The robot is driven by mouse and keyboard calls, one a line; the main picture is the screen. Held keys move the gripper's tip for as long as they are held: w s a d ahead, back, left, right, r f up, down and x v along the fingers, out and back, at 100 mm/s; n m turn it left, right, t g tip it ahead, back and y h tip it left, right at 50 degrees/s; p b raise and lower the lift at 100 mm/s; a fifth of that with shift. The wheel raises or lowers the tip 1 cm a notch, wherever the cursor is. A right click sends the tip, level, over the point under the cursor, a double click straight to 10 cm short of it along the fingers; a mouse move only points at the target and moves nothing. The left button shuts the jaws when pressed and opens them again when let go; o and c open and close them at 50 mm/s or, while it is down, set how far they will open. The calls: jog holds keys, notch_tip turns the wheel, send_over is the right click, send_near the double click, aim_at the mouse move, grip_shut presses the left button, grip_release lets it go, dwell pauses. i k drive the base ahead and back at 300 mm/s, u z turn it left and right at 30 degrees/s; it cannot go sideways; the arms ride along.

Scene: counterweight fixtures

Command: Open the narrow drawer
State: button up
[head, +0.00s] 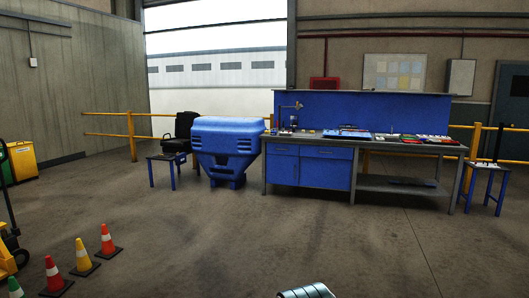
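A workbench (400,147) with a grey top stands across the room, right of centre, with blue cabinet units under its left half. A narrow drawer (282,149) sits at the top left of these units, just under the bench top, and looks shut. A wider drawer (327,153) beside it on the right also looks shut. Handle details are too small to tell. A grey ribbed part, which looks like mine, shows at the bottom edge. No gripper fingers are visible, and the bench is well away from it.
A large blue ribbed block (226,140) stands just left of the bench, close to the narrow drawer. A small blue table (168,157) and black chair are further left. Cones (108,240) stand at lower left. The floor (270,225) before the bench is clear.

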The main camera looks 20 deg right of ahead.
aim_at(272, 148)
jog(key=z, duration=0.2)
jog(key=i, duration=0.75)
jog(key=z, duration=0.55)
jog(key=i, duration=1.6)
jog(key=z, duration=0.6)
jog(key=i, duration=3.1)
jog(key=u, duration=0.2)
jog(key=i, duration=1.5)
jog(key=u, duration=0.8)
jog(key=i, duration=1.7)
jog(key=u, duration=0.75)
jog(key=i, duration=0.7)
jog(key=u, duration=0.2)
